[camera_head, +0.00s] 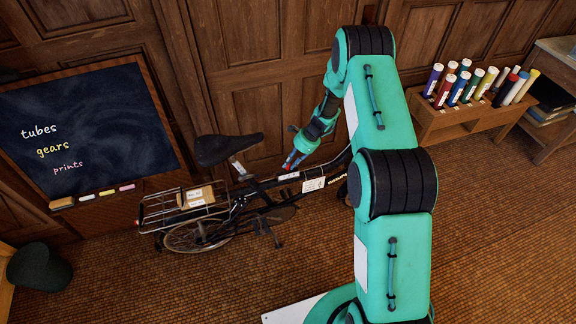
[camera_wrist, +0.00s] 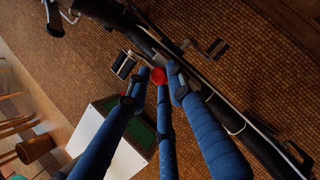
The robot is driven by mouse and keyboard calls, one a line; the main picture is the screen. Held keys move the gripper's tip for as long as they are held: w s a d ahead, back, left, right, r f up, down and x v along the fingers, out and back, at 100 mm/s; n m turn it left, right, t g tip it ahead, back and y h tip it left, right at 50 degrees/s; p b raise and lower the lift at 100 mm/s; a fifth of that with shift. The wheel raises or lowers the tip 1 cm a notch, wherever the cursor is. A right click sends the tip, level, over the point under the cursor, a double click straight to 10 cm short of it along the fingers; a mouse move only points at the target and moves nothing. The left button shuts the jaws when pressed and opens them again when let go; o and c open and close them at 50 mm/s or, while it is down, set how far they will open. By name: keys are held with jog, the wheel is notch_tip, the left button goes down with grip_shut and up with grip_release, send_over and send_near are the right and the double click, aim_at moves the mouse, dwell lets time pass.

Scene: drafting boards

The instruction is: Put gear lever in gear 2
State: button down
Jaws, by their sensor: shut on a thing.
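The gear lever shows in the wrist view as a round red knob (camera_wrist: 158,76) beside the dark frame tube of a bicycle (camera_wrist: 235,118). My gripper (camera_wrist: 155,82) has blue fingers, and their tips are closed in around the red knob. The rest of the lever is hidden by the fingers, and I cannot read any gear marks. In the head view the bicycle (camera_head: 263,192) stands by the wood-panelled wall, and my gripper (camera_head: 292,162) reaches down to its top tube, just ahead of the saddle (camera_head: 228,149).
A chalkboard (camera_head: 85,125) leans at the left. The bicycle's rear rack holds a small box (camera_head: 196,196). A wooden rack (camera_head: 455,122) of several coloured tubes stands at the right, and a dark green bin (camera_head: 40,270) at the lower left. The brown floor at the lower right is clear.

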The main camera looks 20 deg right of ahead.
jog(key=shift+w+r, duration=0.25)
jog(key=shift+w, duration=0.15)
jog(key=c, duration=1.6)
grip_release()
jog(key=shift+s+f, duration=0.1)
jog(key=shift+s, duration=0.05)
jog(key=v, duration=1.2)
